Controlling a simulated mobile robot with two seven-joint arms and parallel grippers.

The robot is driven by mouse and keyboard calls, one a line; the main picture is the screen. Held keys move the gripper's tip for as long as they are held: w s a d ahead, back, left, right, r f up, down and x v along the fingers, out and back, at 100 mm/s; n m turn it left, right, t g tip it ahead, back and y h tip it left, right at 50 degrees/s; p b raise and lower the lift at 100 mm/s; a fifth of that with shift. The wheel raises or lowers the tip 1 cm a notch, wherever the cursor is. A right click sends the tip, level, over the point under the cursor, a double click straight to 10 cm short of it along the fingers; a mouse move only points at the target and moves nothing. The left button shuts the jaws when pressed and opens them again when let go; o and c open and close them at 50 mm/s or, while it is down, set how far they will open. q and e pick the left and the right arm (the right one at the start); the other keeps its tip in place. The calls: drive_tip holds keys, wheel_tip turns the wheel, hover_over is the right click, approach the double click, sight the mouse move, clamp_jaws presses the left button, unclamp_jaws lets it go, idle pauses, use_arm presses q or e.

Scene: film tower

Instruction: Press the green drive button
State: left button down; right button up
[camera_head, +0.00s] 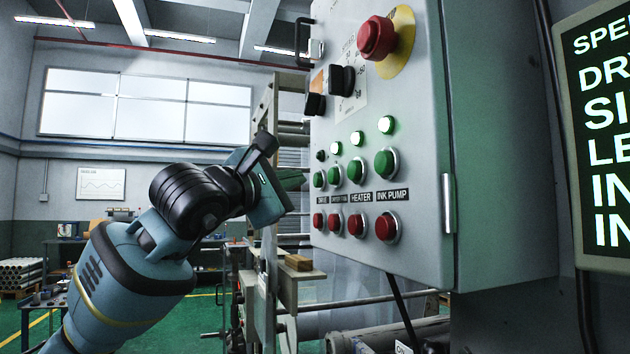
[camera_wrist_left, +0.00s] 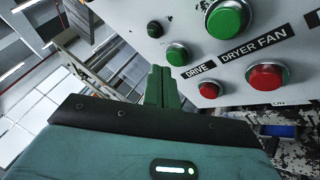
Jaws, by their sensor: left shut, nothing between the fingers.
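The green drive button (camera_head: 319,179) is the leftmost of the green row on the grey control panel (camera_head: 425,255). In the left wrist view the drive button (camera_wrist_left: 177,55) stands above the DRIVE label (camera_wrist_left: 198,70). The small lamp above it (camera_head: 320,155) is dark. My left gripper (camera_head: 303,179) is shut and empty, its fingertips just left of the drive button. In the left wrist view the closed fingertips (camera_wrist_left: 160,70) are beside the button's lower left; I cannot tell whether they touch it. My right gripper is in neither view.
Red buttons (camera_head: 386,227) line the row below. A red mushroom button (camera_head: 376,38) and black knobs (camera_head: 341,79) sit higher. A display (camera_head: 605,130) stands right.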

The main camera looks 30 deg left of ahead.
use_arm(q)
drive_tip(key=shift+w+d, duration=0.15)
idle(0.7)
drive_tip(key=shift+w+d, duration=0.15)
drive_tip(key=shift+w, duration=0.05)
